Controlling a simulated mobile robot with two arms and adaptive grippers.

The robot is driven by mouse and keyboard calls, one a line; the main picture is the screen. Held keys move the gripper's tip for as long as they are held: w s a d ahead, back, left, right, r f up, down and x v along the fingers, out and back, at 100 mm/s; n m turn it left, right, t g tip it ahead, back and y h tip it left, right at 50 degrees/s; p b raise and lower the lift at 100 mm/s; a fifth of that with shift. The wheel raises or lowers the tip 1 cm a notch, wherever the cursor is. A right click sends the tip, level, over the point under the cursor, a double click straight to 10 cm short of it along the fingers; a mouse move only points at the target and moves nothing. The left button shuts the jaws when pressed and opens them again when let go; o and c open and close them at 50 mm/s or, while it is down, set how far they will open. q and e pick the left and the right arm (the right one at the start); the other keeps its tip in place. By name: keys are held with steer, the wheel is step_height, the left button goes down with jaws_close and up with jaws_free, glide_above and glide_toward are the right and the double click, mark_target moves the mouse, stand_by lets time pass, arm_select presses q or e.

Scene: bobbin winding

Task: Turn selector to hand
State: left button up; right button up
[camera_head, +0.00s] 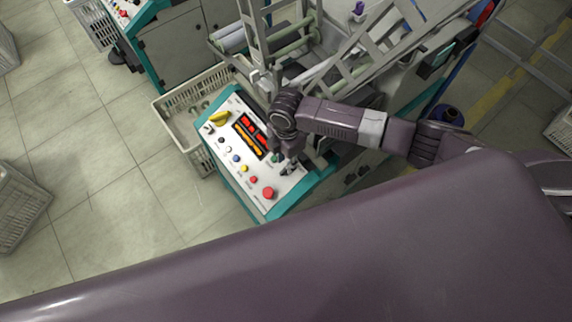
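The control panel (219,152) is a pale sloped face with teal edges. It carries a red and orange display (249,138), a yellow handle (219,118), a row of small coloured buttons and a large red button (269,193). A small dark knob (209,129) sits at its left edge; I cannot tell whether it is the selector. My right gripper (287,167) points down over the panel's right part, beside a small green control (275,157). Its fingers are small and partly hidden, so contact and opening are unclear. No selector label is readable. My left gripper is out of view.
The winding machine's frame and rollers (290,48) stand right behind the panel. A cream crate (170,110) is at the panel's left, and another crate (18,210) is at the far left. The tiled floor between is clear. My own body fills the foreground.

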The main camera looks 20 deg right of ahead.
mark_target(286, 167)
steer(key=shift+f, duration=2)
steer(key=shift+c, duration=0.6)
jaws_close()
